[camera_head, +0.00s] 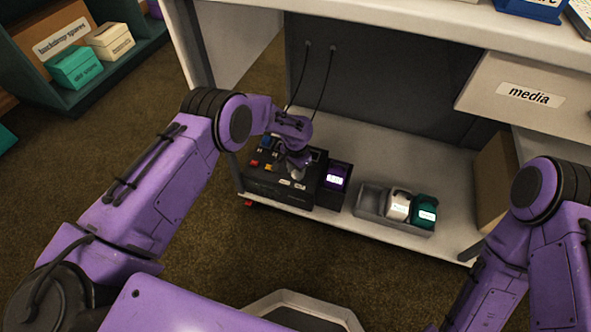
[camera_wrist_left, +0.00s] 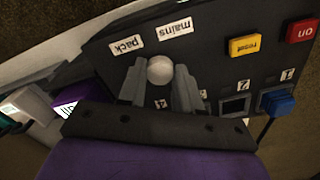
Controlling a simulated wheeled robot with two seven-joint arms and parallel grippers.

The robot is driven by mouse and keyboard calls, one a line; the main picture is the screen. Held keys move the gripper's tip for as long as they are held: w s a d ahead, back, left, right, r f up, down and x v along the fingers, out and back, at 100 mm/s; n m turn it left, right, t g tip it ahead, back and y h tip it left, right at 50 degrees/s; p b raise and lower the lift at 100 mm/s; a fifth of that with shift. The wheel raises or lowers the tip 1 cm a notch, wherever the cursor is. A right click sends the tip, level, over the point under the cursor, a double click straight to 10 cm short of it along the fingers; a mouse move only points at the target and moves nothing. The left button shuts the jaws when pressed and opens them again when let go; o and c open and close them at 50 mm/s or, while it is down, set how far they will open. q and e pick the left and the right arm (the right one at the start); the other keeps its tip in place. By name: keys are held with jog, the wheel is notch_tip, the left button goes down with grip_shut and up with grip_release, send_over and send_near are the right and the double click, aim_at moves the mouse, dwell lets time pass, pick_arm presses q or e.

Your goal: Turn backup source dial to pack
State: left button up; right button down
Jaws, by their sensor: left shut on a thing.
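The backup source dial (camera_wrist_left: 160,70) is a pale round knob on a black panel. In the left wrist view it sits between the two fingers of my left gripper (camera_wrist_left: 160,84), which is shut on it. The pack label (camera_wrist_left: 126,45) and the mains label (camera_wrist_left: 175,30) show upside down just beyond the knob. I cannot tell which label the dial points to.
The panel also has a yellow reset button (camera_wrist_left: 244,46), a red on button (camera_wrist_left: 301,29) and a blue plug (camera_wrist_left: 278,103). A grey tray (camera_head: 372,202) holds two containers. The counter (camera_head: 400,20) overhangs the shelf.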

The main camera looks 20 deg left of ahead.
pick_arm(q)
jog(key=shift+d+n, duration=0.1)
jog(key=shift+n, duration=0.6)
jog(key=o, duration=1)
jog(key=shift+w, duration=0.1)
jog(key=shift+o, duration=0.2)
notch_tip(320, 180, up, 11)
jog(key=p, duration=0.3)
jog(key=shift+f+p, duration=0.2)
jog(key=shift+p, duration=0.2)
